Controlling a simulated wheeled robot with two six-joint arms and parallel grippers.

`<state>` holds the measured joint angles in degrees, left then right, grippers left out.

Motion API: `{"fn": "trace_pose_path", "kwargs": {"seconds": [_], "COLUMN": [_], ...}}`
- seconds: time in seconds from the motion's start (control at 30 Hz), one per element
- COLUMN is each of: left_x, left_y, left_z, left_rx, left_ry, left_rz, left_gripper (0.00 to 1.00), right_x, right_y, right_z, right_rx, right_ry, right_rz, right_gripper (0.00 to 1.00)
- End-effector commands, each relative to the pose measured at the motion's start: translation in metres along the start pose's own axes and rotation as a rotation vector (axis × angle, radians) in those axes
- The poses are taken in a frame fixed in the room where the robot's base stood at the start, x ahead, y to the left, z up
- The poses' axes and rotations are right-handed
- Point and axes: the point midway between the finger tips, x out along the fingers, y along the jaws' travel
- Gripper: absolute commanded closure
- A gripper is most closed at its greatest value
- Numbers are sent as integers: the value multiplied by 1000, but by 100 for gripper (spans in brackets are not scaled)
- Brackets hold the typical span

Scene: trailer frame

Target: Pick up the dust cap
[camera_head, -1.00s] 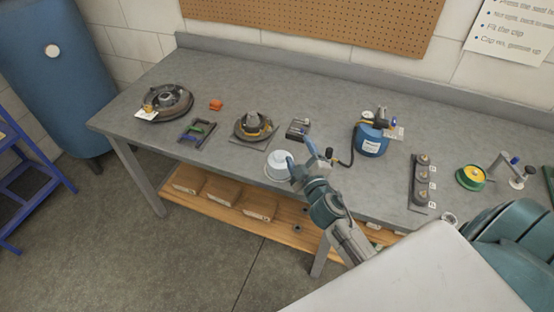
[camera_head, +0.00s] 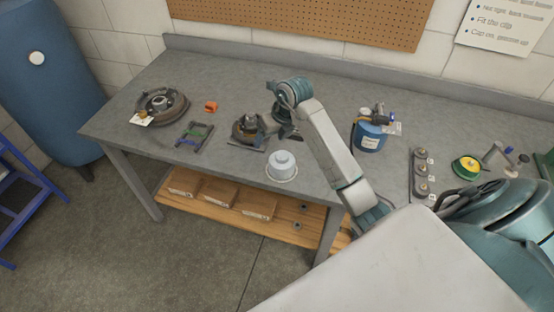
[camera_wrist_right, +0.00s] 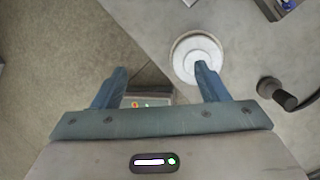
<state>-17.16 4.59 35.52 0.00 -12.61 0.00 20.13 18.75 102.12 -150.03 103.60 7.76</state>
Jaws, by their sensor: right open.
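A pale, stepped round piece (camera_head: 281,165), which looks like the dust cap, sits on a pale round base near the bench's front edge. In the right wrist view it (camera_wrist_right: 197,56) lies beyond the fingertips, closer to the right-hand finger, with nothing touching it. My right gripper (camera_wrist_right: 163,72) is open and empty, its two blue fingers apart. In the head view my right forearm reaches over the bench and the wrist hangs behind the pale piece; the fingers are largely hidden there. My left gripper is not in view.
A blue canister (camera_head: 370,137) stands right of my forearm. A black-ended hose (camera_wrist_right: 284,100) shows at the right in the wrist view. The bench (camera_head: 232,170) is clear left of the pale piece.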

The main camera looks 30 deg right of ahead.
Motion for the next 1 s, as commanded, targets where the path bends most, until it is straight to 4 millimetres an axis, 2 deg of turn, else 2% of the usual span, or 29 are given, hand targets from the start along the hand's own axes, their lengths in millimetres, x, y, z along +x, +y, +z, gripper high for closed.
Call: {"fn": "trace_pose_path", "kwargs": {"seconds": [0.03, 0.1, 0.27, 0.47, 0.73, 0.83, 1.0], "left_x": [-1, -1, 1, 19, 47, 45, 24], "left_y": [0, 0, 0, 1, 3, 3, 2], "left_z": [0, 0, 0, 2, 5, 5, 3], "left_rx": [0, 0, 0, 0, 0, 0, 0], "left_ry": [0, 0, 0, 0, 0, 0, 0], "left_rz": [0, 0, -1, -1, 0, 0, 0], "left_gripper": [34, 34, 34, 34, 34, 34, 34], "right_x": [-8, -16, -23, -6, 28, 32, 46], "right_y": [-13, -27, -40, -44, -50, -50, -52], "right_z": [-1, -4, -9, -13, -18, -19, -25], "right_rx": [17, 41, 70, 71, 71, 70, 70], "right_ry": [40, 88, 137, 139, 140, 140, 144], "right_rz": [-64, -132, -199, -201, -199, -198, -199], "right_gripper": [32, 32, 32, 32, 32, 32, 32]}}
